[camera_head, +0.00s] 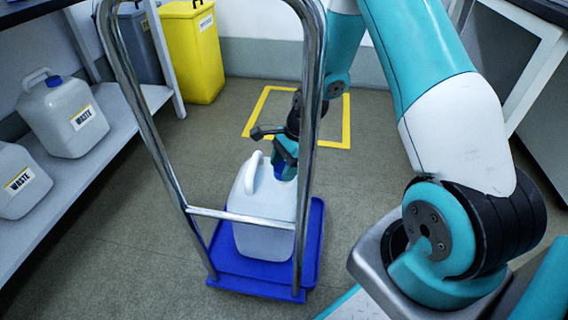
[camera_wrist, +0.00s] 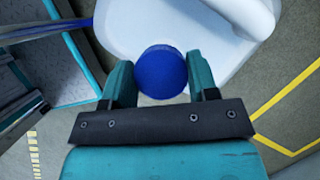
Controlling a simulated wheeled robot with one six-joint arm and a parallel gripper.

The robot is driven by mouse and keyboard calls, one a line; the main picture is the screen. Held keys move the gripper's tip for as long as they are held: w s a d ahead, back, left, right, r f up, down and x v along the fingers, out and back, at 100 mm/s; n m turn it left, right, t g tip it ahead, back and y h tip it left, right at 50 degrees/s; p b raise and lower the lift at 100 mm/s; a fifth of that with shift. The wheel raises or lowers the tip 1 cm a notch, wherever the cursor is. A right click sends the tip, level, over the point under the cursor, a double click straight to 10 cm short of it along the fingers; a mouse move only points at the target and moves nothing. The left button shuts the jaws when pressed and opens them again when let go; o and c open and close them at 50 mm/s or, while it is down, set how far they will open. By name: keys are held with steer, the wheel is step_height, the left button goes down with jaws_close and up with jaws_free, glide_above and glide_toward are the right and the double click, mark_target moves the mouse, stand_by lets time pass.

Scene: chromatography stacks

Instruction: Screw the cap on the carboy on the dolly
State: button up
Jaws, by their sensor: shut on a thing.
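The white carboy (camera_head: 264,206) stands upright on the blue dolly (camera_head: 228,268), behind the chrome handle. Its top and handle show in the wrist view (camera_wrist: 205,30). My gripper (camera_head: 285,160) is at the carboy's top, pointing down. In the wrist view its two teal fingers (camera_wrist: 162,82) are on either side of the round blue cap (camera_wrist: 161,72) and shut on it. The cap lies over the carboy's top at the neck. The neck under the cap is hidden, so I cannot tell how far the cap is seated.
The dolly's chrome handle (camera_head: 152,105) rises between the head camera and the carboy. A shelf (camera_head: 118,128) at left holds waste carboys (camera_head: 66,118). A yellow bin (camera_head: 193,52) stands at the back. A yellow square (camera_head: 256,118) marks clear floor behind the dolly.

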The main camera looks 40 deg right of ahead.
steer(key=shift+f, duration=0.3)
steer(key=shift+f, duration=0.35)
steer(key=o, duration=1)
steer(key=c, duration=1.1)
steer(key=shift+o, duration=0.2)
steer(key=m+p, duration=0.1)
steer(key=m+t+p, duration=0.1)
steer(key=shift+s+r+m, duration=0.15)
steer(key=shift+r+m, duration=0.25)
steer(key=shift+m+t+h+p, duration=0.4)
steer(key=shift+m+p, duration=0.4)
steer(key=shift+m, duration=0.3)
steer(key=m+h+p, duration=0.1)
steer(key=m, duration=0.2)
steer(key=m+t+p, duration=0.1)
steer(key=m+p, duration=0.1)
steer(key=m, duration=0.1)
steer(key=shift+f+t+h, duration=0.15)
steer(key=shift+t+h, duration=0.15)
steer(key=shift+h, duration=0.1)
steer(key=shift+f+m+h+p, duration=0.2)
steer(key=shift+m+h+p, duration=0.25)
steer(key=shift+m, duration=0.95)
